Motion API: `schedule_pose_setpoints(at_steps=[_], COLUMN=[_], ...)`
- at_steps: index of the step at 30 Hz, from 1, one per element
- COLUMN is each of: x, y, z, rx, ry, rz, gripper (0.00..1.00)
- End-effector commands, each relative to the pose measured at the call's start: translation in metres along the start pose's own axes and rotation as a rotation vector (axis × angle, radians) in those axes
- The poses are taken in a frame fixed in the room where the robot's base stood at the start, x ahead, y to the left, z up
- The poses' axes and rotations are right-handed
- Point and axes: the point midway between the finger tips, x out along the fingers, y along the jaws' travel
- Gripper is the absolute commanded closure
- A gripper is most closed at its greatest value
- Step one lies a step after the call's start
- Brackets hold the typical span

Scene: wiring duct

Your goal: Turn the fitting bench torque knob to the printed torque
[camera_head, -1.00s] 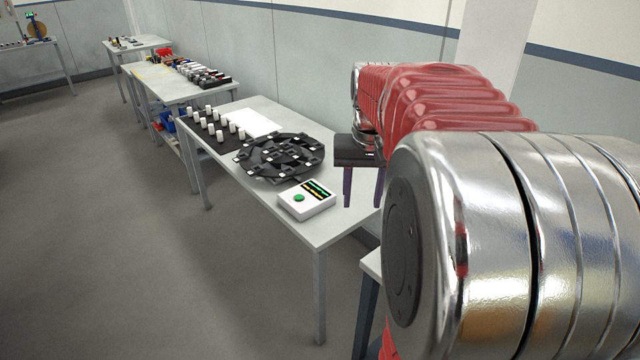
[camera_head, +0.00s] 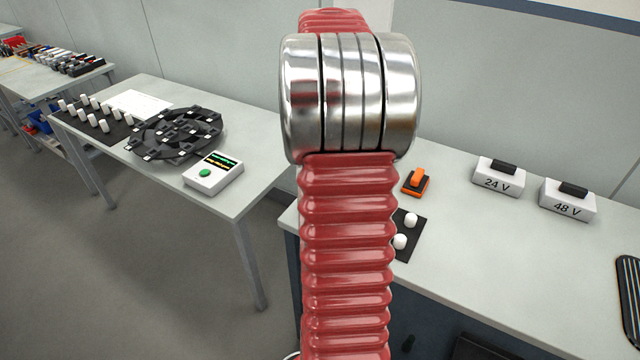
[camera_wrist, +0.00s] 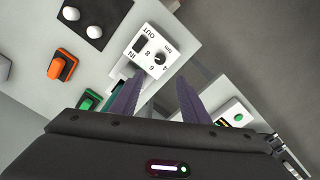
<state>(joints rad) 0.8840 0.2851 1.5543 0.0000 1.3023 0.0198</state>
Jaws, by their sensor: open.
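In the wrist view, a white panel (camera_wrist: 146,55) carries the printed words IN and OUT and the dial marks 4, 6 and 8 with a small unit label. A small dark knob (camera_wrist: 160,59) sits beside these marks. Its pointer is too small to read. My gripper (camera_wrist: 160,78) is open and empty, with its two purple fingers just below the panel in the picture. The left fingertip overlaps the panel's lower edge; I cannot tell if it touches. In the head view my arm hides the panel and my gripper. I see no printed target torque.
An orange switch (camera_head: 416,182), a dark mat (camera_head: 409,238) with white pieces, and 24 V (camera_head: 498,178) and 48 V (camera_head: 567,202) blocks stand on the right bench. A green-topped part (camera_wrist: 88,102) lies near my left finger. A white box (camera_head: 213,175) stands on the left table.

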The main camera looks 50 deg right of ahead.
Motion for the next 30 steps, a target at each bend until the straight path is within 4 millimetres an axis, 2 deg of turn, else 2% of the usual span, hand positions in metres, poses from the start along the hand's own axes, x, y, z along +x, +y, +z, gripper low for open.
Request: schedule_pose_setpoints(at_steps=[8, 24, 30], x=[0.025, 0.108, 0.131], y=[0.0, 0.0, 0.0], z=[0.001, 0.001, 0.001], rx=[0.0, 0.0, 0.0], ry=[-0.002, -0.003, -0.002], rz=[0.0, 0.0, 0.0], gripper=[0.58, 0.58, 0.58])
